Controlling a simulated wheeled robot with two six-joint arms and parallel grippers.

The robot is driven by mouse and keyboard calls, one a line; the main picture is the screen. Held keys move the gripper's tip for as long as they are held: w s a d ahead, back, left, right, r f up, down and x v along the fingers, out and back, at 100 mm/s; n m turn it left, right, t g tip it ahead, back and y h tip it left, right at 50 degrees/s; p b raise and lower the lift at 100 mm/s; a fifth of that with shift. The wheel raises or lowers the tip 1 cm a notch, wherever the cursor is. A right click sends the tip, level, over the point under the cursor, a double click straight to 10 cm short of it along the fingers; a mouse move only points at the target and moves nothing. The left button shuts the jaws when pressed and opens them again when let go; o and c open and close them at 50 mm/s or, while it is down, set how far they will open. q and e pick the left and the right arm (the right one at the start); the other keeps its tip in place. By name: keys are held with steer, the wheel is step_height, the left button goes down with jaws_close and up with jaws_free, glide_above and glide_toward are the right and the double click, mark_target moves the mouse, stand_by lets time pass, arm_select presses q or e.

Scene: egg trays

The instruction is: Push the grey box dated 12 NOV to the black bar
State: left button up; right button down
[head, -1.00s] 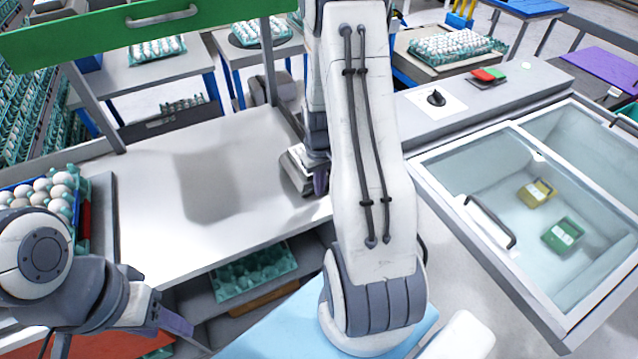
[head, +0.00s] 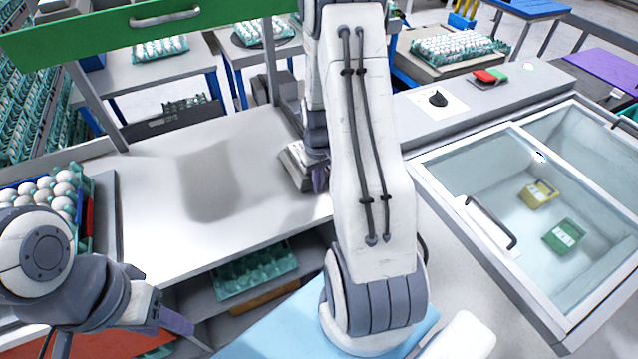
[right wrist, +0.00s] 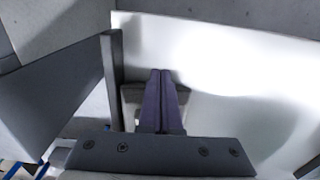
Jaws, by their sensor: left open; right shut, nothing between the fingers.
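I cannot make out a box with a readable 12 NOV date in either view. In the right wrist view a grey shape (right wrist: 131,97) shows behind the fingers of my right gripper (right wrist: 161,72); I cannot tell if it is the box. A dark upright bar (right wrist: 114,80) stands just left of this shape; I cannot tell if it is the black bar. In the head view my right gripper (head: 319,180) points down at the right of the white bench (head: 160,180), mostly hidden by my right arm. It is shut and empty. My left gripper (head: 178,325) is open and empty at lower left.
A blue crate with white eggs (head: 72,222) stands at the left of the bench. A green egg tray (head: 255,275) lies on a shelf below. A glass-lidded bin (head: 490,262) at right holds a yellow box (head: 537,195) and a green box (head: 563,236). The bench middle is clear.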

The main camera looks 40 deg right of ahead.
steer(key=s, duration=0.3)
steer(key=shift+a+r, duration=0.3)
step_height(320, 180, up, 10)
steer(key=f, duration=0.1)
steer(key=a+r+n, duration=0.2)
steer(key=a+r, duration=0.2)
steer(key=a, duration=0.7)
steer(key=s+a+r+n, duration=0.2)
steer(key=s+a+n, duration=0.2)
steer(key=s+a, duration=0.4)
steer(key=s+a+r+n+y, duration=0.1)
steer(key=s+a+r+n, duration=0.1)
steer(key=s+a, duration=0.6)
steer(key=a+n, duration=0.1)
steer(key=a, duration=0.2)
steer(key=shift+a+r+n+b, duration=0.3)
steer(key=shift+n, duration=0.1)
